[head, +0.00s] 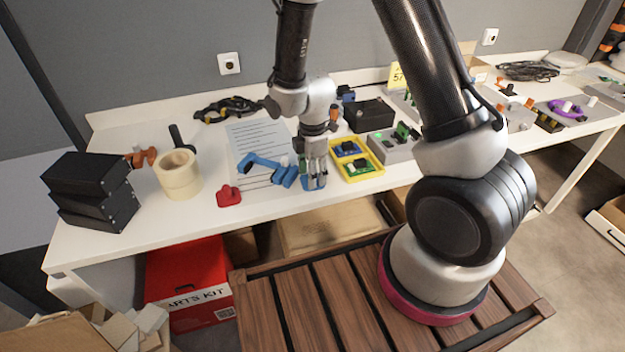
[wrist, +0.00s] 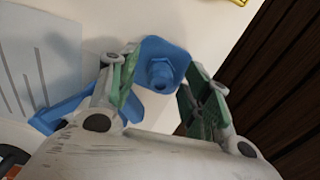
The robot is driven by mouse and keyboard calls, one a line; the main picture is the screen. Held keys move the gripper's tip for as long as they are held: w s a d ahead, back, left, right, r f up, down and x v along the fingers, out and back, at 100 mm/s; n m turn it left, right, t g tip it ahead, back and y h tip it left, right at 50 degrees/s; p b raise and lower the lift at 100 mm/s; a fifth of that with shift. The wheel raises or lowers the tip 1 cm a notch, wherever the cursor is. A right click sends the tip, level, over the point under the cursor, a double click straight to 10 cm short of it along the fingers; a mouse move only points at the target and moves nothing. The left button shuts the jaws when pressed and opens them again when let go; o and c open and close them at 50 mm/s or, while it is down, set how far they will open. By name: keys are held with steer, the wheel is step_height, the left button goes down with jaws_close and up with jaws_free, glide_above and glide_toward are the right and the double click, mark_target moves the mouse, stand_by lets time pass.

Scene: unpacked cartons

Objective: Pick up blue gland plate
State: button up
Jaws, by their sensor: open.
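The blue gland plate (wrist: 160,62), a flat blue piece with a raised hex-shaped gland, lies on the white table between the fingers in the wrist view. In the head view a little of it (head: 316,184) shows under the fingers, near the table's front edge. My gripper (wrist: 152,92) is open, with one green-padded finger on either side of the plate. It points down over the plate in the head view (head: 314,172). I cannot tell whether the pads touch the plate; part of it is hidden by the fingers.
A blue tool (head: 266,168) lies close by on the left, partly on a printed sheet (head: 248,138). A yellow tray (head: 377,160) with small boards stands just right. A red part (head: 229,196), tape rolls (head: 178,174) and black boxes (head: 92,188) are farther left.

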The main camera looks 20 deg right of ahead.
jaws_close()
steer(key=shift+r, duration=0.1)
step_height(320, 180, up, 10)
steer(key=shift+f, duration=0.1)
stand_by(0.6)
